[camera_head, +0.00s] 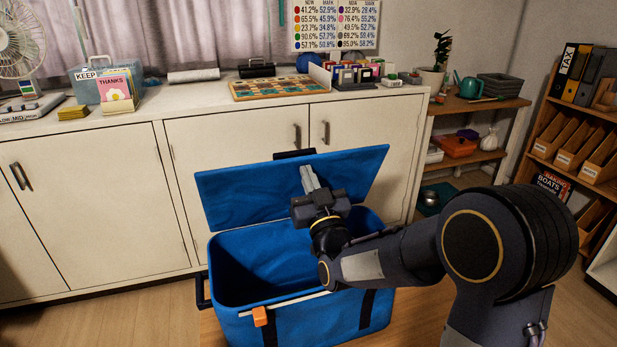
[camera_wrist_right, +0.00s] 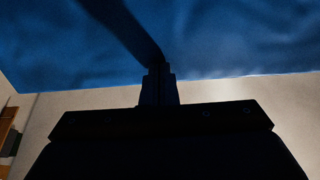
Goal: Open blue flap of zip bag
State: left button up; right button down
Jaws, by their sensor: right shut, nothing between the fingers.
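The blue bag (camera_head: 231,270) stands open in front of the white cabinets, and its inside looks empty where I can see it. Its blue flap (camera_head: 246,189) is raised at the back, leaning up toward the cabinet doors. An orange zip pull (camera_head: 260,316) sits at the bag's front rim. My right gripper (camera_head: 310,178) is shut and empty, in front of the raised flap. In the right wrist view, the shut fingertips (camera_wrist_right: 158,75) overlap the lower edge of the blue flap (camera_wrist_right: 230,40); I cannot tell whether they touch. My left gripper is not in view.
A white counter (camera_head: 200,92) behind carries a fan (camera_head: 18,45), a thank-you card (camera_head: 116,90), a board (camera_head: 280,88) and several small boxes. Shelves with binders (camera_head: 580,75) stand at the right. Wooden floor (camera_head: 150,315) is clear at the left.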

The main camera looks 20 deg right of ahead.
aim_at(305, 161)
jog(key=w+r+g+p, duration=0.1)
jog(key=p, duration=0.1)
jog(key=w+r+g+p, duration=0.1)
jog(key=w+p, duration=0.1)
jog(key=w+r+p, duration=0.1)
jog(key=w, duration=0.1)
jog(key=shift+r+g+p, duration=0.15)
jog(key=shift+g+p, duration=0.25)
jog(key=w+g+p, duration=0.4)
jog(key=w+p, duration=0.4)
